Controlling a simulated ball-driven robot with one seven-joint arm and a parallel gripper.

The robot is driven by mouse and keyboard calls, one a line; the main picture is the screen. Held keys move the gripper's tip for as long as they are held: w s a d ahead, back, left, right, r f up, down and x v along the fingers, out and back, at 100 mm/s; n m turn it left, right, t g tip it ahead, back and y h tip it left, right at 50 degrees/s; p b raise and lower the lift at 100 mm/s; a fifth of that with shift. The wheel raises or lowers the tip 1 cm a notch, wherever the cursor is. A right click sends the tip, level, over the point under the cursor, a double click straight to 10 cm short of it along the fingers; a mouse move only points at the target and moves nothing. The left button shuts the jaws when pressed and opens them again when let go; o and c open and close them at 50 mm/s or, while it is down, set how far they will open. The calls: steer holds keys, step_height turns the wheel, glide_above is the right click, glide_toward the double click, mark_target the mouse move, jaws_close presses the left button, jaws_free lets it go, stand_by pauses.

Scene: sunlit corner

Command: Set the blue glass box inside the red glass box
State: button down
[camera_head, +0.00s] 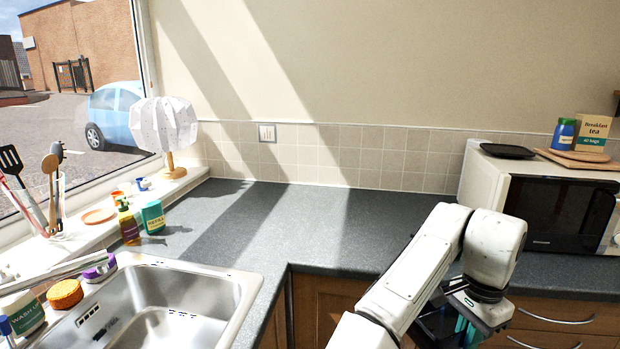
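My gripper (462,328) hangs low at the bottom right, in front of the drawer fronts and below the counter's edge. Its teal fingertips are partly hidden by my wrist and cut by the frame's lower edge, so I cannot tell whether it is open or shut. A dark bluish shape shows beside the fingers; I cannot tell whether it is the blue glass box or part of my gripper. I do not make out a red glass box anywhere in view.
The grey counter (300,215) is largely clear along the back wall. A steel sink (245,290) lies at left, with bottles and tubs around it. A lamp (165,130) stands on the windowsill. A microwave (545,205) stands at right, with a tray (508,151) on top.

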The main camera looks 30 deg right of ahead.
steer(key=w+a+f+n, duration=0.3)
steer(key=a+f+n, duration=1.6)
steer(key=a+f, duration=0.5)
steer(key=shift+a, duration=0.5)
steer(key=shift+a, duration=0.1)
